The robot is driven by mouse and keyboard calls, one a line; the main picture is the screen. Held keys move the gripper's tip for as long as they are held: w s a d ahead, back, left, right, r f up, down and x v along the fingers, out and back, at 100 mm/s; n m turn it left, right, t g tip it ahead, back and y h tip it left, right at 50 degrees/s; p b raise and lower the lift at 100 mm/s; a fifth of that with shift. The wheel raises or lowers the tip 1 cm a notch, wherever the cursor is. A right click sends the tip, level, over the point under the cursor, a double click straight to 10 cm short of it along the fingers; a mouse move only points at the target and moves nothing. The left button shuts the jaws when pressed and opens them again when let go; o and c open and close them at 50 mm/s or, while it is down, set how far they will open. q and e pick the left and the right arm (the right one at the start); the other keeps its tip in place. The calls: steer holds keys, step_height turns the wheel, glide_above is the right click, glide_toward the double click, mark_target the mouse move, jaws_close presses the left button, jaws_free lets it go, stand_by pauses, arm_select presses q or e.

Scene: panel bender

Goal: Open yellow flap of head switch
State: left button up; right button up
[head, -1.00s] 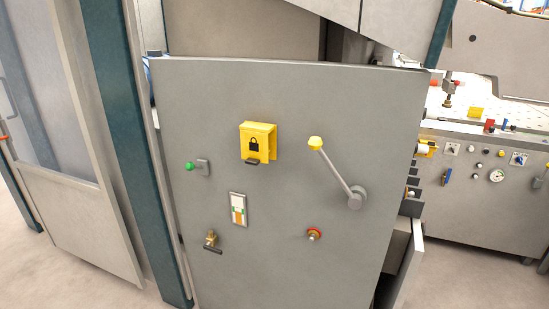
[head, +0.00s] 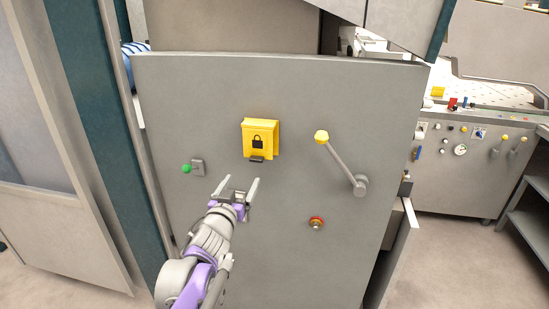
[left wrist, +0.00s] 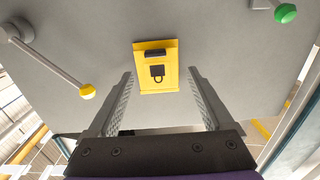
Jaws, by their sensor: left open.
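The yellow flap (head: 261,136) with a black padlock symbol is on the grey panel of the head switch, and it hangs closed. A small dark tab (head: 257,159) sticks out at its lower edge. My left gripper (head: 238,184) is open and empty, below and slightly left of the flap, apart from it. In the left wrist view the flap (left wrist: 158,73) shows upside down, between and beyond the two open fingers (left wrist: 160,100). My right gripper is not in view.
A control console (head: 470,165) stands at right.

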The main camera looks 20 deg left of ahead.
mark_target(255, 160)
arm_select(q)
steer(key=x, duration=0.7)
steer(key=d+x, duration=0.1)
steer(key=x, duration=0.3)
steer(key=shift+w+a+r+p, duration=0.1)
steer(key=shift+w+r+p, duration=0.2)
steer(key=shift+r+p, duration=0.05)
jaws_close()
